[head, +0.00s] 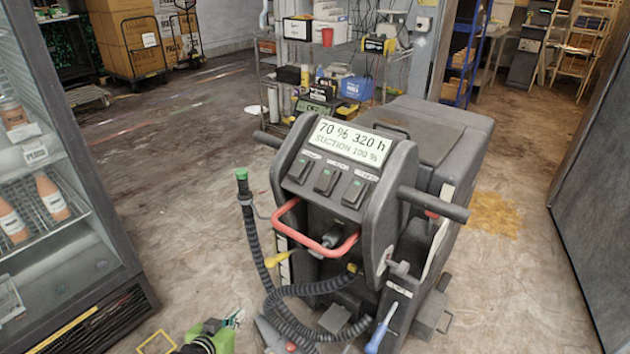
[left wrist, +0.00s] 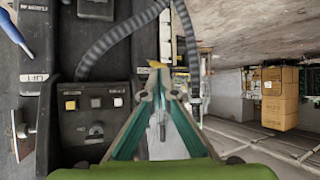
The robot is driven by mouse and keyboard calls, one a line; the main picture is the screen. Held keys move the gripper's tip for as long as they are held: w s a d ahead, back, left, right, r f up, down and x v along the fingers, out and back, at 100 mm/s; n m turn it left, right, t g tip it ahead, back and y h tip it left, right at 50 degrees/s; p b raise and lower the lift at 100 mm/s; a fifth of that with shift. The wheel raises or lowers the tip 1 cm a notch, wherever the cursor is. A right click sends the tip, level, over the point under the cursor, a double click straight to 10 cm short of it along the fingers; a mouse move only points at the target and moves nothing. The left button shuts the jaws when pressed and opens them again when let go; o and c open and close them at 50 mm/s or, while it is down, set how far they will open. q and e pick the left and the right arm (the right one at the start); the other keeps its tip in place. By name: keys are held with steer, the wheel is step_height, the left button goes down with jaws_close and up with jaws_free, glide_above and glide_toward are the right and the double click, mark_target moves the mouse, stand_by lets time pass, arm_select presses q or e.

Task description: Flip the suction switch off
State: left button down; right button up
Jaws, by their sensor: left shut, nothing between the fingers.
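The floor-cleaning machine (head: 440,130) stands in the middle of the head view. Its display (head: 350,143) reads "70 % 320 h" and "SUCTION 100 %". Below it is a row of three dark rocker switches with green marks: a left one (head: 302,168), a middle one (head: 327,180) under a label that seems to read suction, and a right one (head: 356,192). My left gripper (head: 237,318) is low, left of the machine and well below the switches, touching none of them. In the left wrist view its fingers (left wrist: 160,75) are shut and empty. My right gripper is out of view.
A red handle bar (head: 318,240) sits below the switches. A black hose (head: 256,245) with a green tip hangs at the machine's left. A glass-door cooler (head: 100,230) stands at the left. Shelves (head: 335,80) stand behind. Open floor lies between cooler and machine.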

arm_select(q)
steer(key=w+d+r+m+t+h, duration=0.1)
steer(key=w+d+r, duration=0.15)
steer(key=r, duration=0.55)
steer(key=w+d+r+t+h, duration=0.1)
steer(key=w+r, duration=0.2)
steer(key=r, duration=0.4)
steer(key=s+d+r+m+h, duration=0.1)
steer(key=d+r+h, duration=0.1)
steer(key=r, duration=0.6)
steer(key=s+d+r+m+t+h, duration=0.1)
steer(key=d+r, duration=0.3)
steer(key=r, duration=0.4)
steer(key=s+d+r+m+h+b, duration=0.1)
steer(key=s+d+r+m+h, duration=0.1)
steer(key=r, duration=0.7)
steer(key=shift+s+d+t+h, duration=0.3)
steer(key=shift+d+h, duration=0.4)
steer(key=shift+d, duration=0.3)
steer(key=shift+w, duration=0.1)
steer(key=p, duration=0.1)
glide_toward(328, 169)
step_height(328, 169, up, 3)
steer(key=w+d, duration=0.2)
steer(key=shift+w+d+f, duration=0.35)
steer(key=shift+w+f, duration=0.35)
steer(key=shift+w+d+f, duration=0.3)
steer(key=shift+w+f, duration=0.4)
